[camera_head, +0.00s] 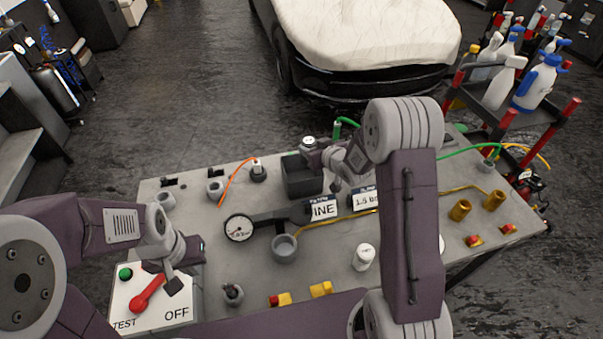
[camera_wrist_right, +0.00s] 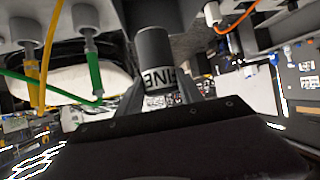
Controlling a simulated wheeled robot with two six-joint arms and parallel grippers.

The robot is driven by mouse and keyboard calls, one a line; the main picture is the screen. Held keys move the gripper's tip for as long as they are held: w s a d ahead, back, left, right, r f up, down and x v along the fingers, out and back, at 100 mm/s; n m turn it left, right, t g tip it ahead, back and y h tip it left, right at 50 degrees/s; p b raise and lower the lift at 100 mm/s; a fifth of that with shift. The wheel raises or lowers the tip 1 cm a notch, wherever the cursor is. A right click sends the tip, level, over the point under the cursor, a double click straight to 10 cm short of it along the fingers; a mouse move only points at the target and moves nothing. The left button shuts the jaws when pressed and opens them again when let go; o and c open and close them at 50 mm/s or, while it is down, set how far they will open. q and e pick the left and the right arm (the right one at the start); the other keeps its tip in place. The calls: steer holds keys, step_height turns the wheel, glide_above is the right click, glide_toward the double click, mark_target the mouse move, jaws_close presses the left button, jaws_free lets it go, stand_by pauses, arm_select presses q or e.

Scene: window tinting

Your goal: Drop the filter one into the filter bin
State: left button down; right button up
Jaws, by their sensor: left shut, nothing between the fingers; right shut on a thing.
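The filter (camera_wrist_right: 154,55) is a dark grey cylinder with a white band whose upside-down lettering partly shows in the right wrist view. My right gripper (camera_wrist_right: 160,92) is shut on it. In the head view the filter's pale top (camera_head: 308,142) shows at the tip of my right gripper (camera_head: 313,152), above the back edge of an open dark box (camera_head: 303,186), which looks like the filter bin. I cannot tell the height between them. My left gripper (camera_head: 174,281) is shut and empty, over the TEST/OFF panel (camera_head: 185,306) close to its red lever (camera_head: 147,293).
A pressure gauge (camera_head: 239,228), a grey cup (camera_head: 285,248) and two label signs (camera_head: 322,209) are near the box. A white canister (camera_head: 364,257) stands by my right arm. Brass fittings (camera_head: 460,210) are at the right. A bottle rack (camera_head: 520,110) stands behind.

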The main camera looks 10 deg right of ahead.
steer(key=f+b, duration=0.1)
steer(key=f, duration=0.1)
steer(key=f+b, duration=0.2)
steer(key=w+f+b, duration=0.1)
steer(key=f, duration=0.1)
steer(key=shift+a+f, duration=0.15)
steer(key=shift+s+f+b, duration=0.1)
steer(key=shift+b, duration=0.25)
steer(key=shift+s+r, duration=0.2)
steer(key=shift+r, duration=0.05)
steer(key=o, duration=1.5)
steer(key=shift+w+f, duration=0.1)
steer(key=shift+w, duration=0.1)
steer(key=shift+s, duration=0.1)
